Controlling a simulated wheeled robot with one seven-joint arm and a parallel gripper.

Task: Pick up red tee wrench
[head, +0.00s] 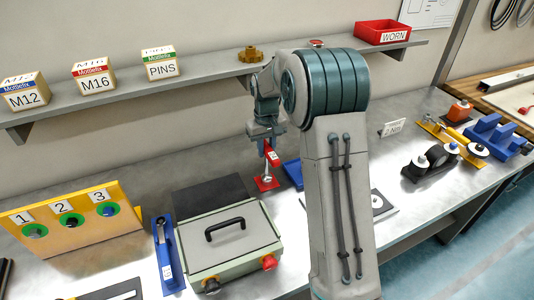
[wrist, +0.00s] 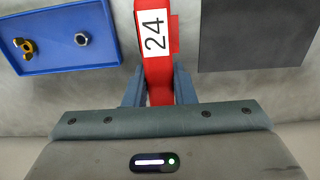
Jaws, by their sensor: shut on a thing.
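The red tee wrench (wrist: 157,75) has a red handle with a white label reading 24. In the wrist view my gripper (wrist: 159,88) has one blue-grey finger on each side of the handle and is shut on it. In the head view my gripper (head: 265,143) is above the bench, with the wrench's red handle (head: 273,158) just under it. A metal shaft runs down from there to a small red plate (head: 267,184) on the bench. I cannot tell whether the shaft's lower end touches the plate.
A blue tray (wrist: 60,65) with a nut and a brass piece lies beside the wrench. A dark mat (wrist: 255,35) is on the other side. A green case (head: 225,245) with a black handle stands in front. A shelf (head: 200,88) runs behind.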

